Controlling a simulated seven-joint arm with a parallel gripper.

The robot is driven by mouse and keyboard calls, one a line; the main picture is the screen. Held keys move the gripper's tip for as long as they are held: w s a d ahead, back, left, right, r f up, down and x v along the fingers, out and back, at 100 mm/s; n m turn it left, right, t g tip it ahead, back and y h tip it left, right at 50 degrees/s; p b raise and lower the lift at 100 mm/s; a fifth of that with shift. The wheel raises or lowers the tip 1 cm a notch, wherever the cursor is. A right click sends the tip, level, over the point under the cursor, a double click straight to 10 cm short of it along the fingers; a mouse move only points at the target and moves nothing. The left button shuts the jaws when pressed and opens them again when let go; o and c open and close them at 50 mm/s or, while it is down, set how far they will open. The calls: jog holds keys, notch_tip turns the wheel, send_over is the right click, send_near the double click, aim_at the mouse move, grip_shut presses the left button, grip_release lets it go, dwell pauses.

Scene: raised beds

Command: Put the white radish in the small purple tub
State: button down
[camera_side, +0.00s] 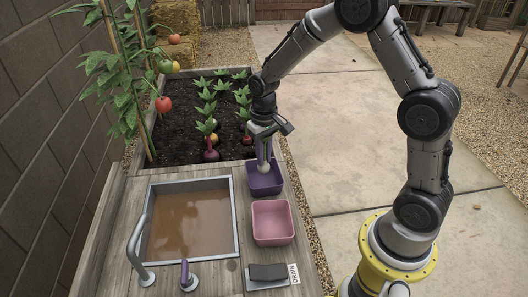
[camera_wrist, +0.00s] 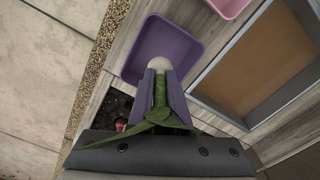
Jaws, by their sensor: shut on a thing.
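My gripper (camera_side: 263,158) is shut on the white radish (camera_side: 264,168), holding it by its green leaves (camera_wrist: 160,98). The radish's pale root (camera_wrist: 159,63) hangs below the fingertips, over the small purple tub (camera_wrist: 186,51). In the side view the root overlaps the inside of the purple tub (camera_side: 266,190); I cannot tell whether it touches the floor of the tub. The rest of the tub looks empty.
A pink tub (camera_side: 272,222) stands just in front of the purple one. A sink of brown water (camera_side: 188,222) is to the left, with a grey tap (camera_side: 137,245). The soil bed (camera_side: 190,133) with several plants lies behind. A panel marked DRAIN (camera_side: 270,275) is at the front.

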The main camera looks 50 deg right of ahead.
jog(key=c, duration=0.8)
grip_release()
jog(key=shift+o, duration=0.2)
jog(key=shift+r, duration=4.85)
